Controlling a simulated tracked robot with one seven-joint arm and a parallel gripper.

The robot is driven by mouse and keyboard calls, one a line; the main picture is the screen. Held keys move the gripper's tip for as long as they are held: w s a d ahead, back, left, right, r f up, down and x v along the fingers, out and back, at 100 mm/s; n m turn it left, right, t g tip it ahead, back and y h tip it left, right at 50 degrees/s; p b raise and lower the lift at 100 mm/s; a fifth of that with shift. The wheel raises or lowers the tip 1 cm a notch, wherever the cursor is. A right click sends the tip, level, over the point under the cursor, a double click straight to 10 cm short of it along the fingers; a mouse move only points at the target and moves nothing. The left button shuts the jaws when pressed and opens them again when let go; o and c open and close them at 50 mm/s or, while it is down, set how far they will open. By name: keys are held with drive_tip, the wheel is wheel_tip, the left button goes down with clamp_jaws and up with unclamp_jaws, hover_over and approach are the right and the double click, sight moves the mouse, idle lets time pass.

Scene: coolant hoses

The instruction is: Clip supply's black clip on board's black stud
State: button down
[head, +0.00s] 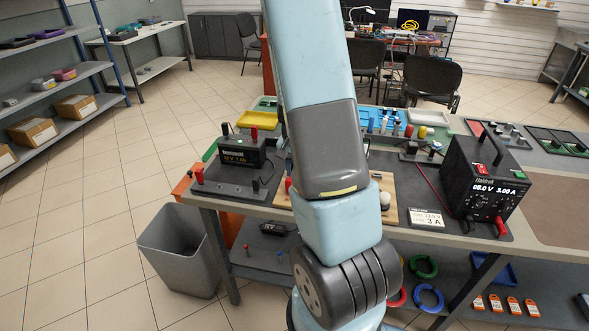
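The supply (488,185) is a black box with a lit display, at the right of the bench. A dark post or clip stands at its lower front, and a red one (501,226) stands at its right; I cannot tell whether either is a clip. A thin red lead (432,187) runs from the supply's front toward the back left. The wooden board (391,183) lies mid-bench, mostly hidden behind my arm. A pale knob (385,200) shows at its right; I cannot make out the black stud. My gripper is not in view.
A black battery-like box (242,152) stands on a dark mat at the left, with red posts nearby. Coloured trays line the bench's back. A grey bin (180,250) stands on the floor at the left.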

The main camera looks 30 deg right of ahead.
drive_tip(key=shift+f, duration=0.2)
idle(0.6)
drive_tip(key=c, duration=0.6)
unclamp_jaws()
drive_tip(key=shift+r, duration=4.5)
